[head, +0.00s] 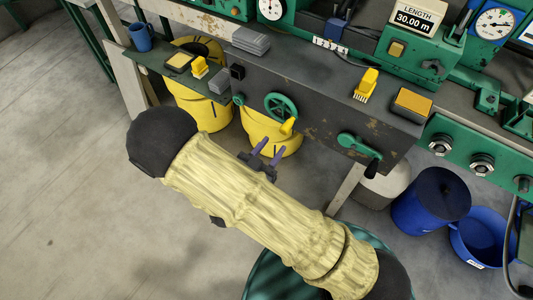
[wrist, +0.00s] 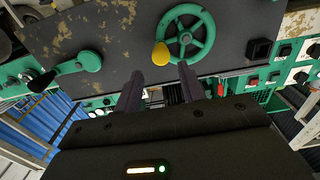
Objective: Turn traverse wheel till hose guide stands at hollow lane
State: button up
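The traverse wheel appears to be the green spoked wheel (head: 282,105) on the front of the dark panel. It also shows in the wrist view (wrist: 207,33). Its yellow knob (head: 287,126) sits at the lower rim in the head view; in the wrist view the knob (wrist: 161,54) is at the wheel's left. My gripper (head: 272,146) is open and empty, just short of the wheel. In the wrist view my gripper's two fingers (wrist: 160,74) stand apart, with the knob just beyond the gap. I cannot make out the hose guide or the hollow lane.
A green crank (head: 357,144) with a black handle sits right of the wheel. Yellow brushes (head: 366,85) and a grey stack (head: 250,40) lie on the bench. Yellow drums (head: 202,105), a blue bin (head: 428,205) and a blue tub (head: 480,240) stand below. The floor at left is clear.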

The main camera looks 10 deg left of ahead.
aim_at(283, 132)
jog(key=shift+x, duration=2.95)
jog(key=c, duration=0.7)
notch_tip(283, 132, down, 5)
jog(key=w+a+b, duration=0.1)
jog(key=a+b, duration=0.1)
jog(key=b, duration=0.2)
jog(key=w+a+r+p, duration=0.1)
jog(key=w+a+r, duration=0.1)
jog(key=a, duration=0.5)
jog(key=shift+w+r, duration=0.35)
jog(key=shift+r, duration=0.05)
jog(key=o, duration=0.5)
jog(key=shift+a+r, duration=0.1)
jog(key=shift+r, duration=0.05)
jog(key=shift+o, duration=1.1)
